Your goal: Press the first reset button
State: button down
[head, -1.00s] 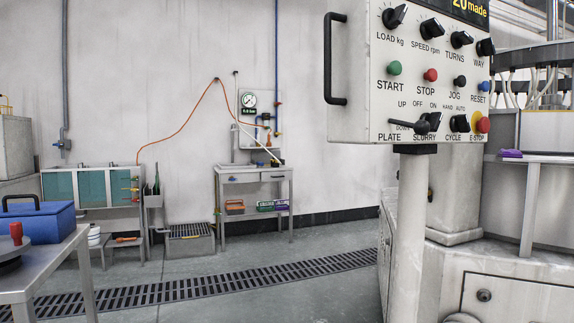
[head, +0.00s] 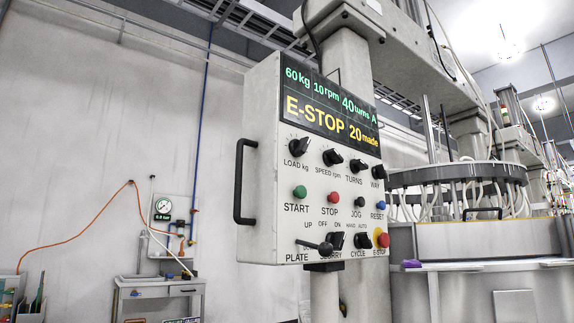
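The blue RESET button (head: 380,206) sits at the right side of the control box (head: 262,165), above the red E-STOP knob (head: 383,240) on its yellow base. The green START button (head: 299,192), red STOP button (head: 329,197) and black JOG button (head: 359,201) share its row. The display (head: 330,110) reads 60 kg, 10 rpm, 40 turns, A, "E-STOP" and "20 made". No other button labelled reset shows. My gripper is not in view.
A black handle (head: 243,182) sticks out at the box's left side, and a black PLATE lever (head: 318,246) juts from its lower front. The lapping machine (head: 480,240) stands behind at right. A small bench (head: 160,290) stands by the wall at left.

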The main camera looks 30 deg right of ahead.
aim_at(381, 206)
jog(key=z, duration=1.55)
